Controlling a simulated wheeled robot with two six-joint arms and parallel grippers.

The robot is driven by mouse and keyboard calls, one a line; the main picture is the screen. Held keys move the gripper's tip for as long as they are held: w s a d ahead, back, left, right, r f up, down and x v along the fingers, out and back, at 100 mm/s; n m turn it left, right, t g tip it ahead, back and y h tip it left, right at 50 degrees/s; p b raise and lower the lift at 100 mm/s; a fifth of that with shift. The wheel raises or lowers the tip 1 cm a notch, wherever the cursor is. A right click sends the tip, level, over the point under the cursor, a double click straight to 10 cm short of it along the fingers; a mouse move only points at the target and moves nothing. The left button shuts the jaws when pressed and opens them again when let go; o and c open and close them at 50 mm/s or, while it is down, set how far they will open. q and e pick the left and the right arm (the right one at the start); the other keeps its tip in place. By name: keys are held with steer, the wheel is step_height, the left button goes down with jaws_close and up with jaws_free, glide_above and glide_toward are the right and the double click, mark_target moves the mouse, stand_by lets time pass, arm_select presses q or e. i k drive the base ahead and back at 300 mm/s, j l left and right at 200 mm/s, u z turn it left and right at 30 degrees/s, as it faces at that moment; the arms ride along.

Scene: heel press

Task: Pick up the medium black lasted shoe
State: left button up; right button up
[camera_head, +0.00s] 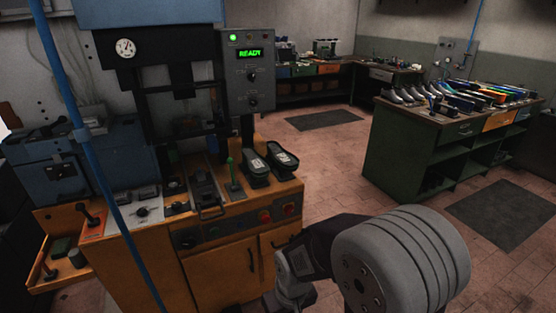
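Two dark, shoe-shaped items stand side by side on the orange machine cabinet, right of the green-knobbed lever. One is the left dark item (255,171), the other the right dark item (283,159), which has a pale patch on top. I cannot tell whether either is the medium black lasted shoe. Several small grey and black shoe-like shapes (413,96) stand on the left end of the green bench, too small to tell apart. My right arm comes in at the bottom right, apart from the cabinet; its fingers do not show. My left gripper is out of view.
The press (160,85) has a control box (248,72) reading READY. A green lever (231,170) stands on the orange cabinet (222,266). A blue pole (86,150) crosses the left. Open floor lies between the cabinet and the green bench (408,155).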

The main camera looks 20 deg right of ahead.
mark_target(285, 161)
steer(key=i+l+u, duration=0.2)
steer(key=l+u, duration=0.25)
steer(key=l, duration=0.55)
steer(key=l+u, duration=0.4)
steer(key=l, duration=0.65)
steer(key=l+u, duration=0.45)
steer(key=l, duration=0.65)
steer(key=l+u, duration=0.2)
steer(key=l, duration=0.2)
steer(key=k+l+u, duration=0.15)
steer(key=l, duration=0.2)
steer(key=l+u, duration=0.2)
steer(key=l, duration=0.2)
steer(key=k+l+u, duration=0.2)
steer(key=l, duration=0.15)
steer(key=k+l+u, duration=0.2)
steer(key=l, duration=0.15)
steer(key=l+u, duration=0.15)
steer(key=l, duration=0.2)
steer(key=k, duration=0.05)
